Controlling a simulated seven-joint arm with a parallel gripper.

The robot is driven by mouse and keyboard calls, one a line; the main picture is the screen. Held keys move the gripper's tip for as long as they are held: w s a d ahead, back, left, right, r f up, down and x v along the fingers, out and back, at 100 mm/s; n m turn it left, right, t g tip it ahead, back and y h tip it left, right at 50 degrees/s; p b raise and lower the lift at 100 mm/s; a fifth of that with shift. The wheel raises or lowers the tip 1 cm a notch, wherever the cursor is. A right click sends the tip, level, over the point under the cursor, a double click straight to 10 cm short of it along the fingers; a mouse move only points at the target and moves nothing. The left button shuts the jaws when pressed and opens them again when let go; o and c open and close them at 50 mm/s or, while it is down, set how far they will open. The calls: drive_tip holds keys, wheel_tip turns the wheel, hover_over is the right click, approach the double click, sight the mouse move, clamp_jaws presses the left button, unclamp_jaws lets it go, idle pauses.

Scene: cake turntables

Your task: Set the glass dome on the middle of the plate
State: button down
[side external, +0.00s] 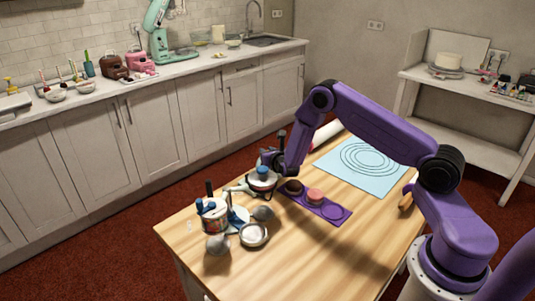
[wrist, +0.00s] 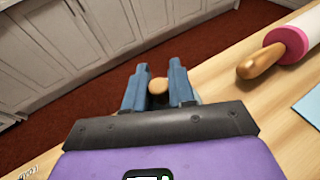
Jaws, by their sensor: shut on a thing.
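My gripper (side external: 263,170) is near the table's far edge, its blue fingers low over a round stand with a pale plate (side external: 262,185). In the wrist view, a small tan knob (wrist: 158,86) sits between the fingertips (wrist: 159,80), and they are shut on it. It looks like the knob of the glass dome. The clear body of the dome is too small and faint to make out, so I cannot tell whether it touches the plate. My fingers partly cover the plate's middle in the side view.
A purple tray (side external: 322,208) with a brown and a pink round piece lies right of the plate. A tub of tools (side external: 214,216) and a bowl (side external: 254,235) stand in front. A rolling pin (wrist: 290,40) and a blue mat (side external: 352,185) lie to the right. The near table is clear.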

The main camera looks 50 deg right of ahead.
drive_tip(key=shift+f, duration=0.2)
drive_tip(key=c, duration=0.9)
unclamp_jaws()
drive_tip(key=shift+c, duration=0.2)
drive_tip(key=shift+r, duration=0.1)
drive_tip(key=shift+s+a+r, duration=0.1)
drive_tip(key=v, duration=0.7)
drive_tip(key=shift+s+r, duration=0.1)
drive_tip(key=shift+s, duration=0.05)
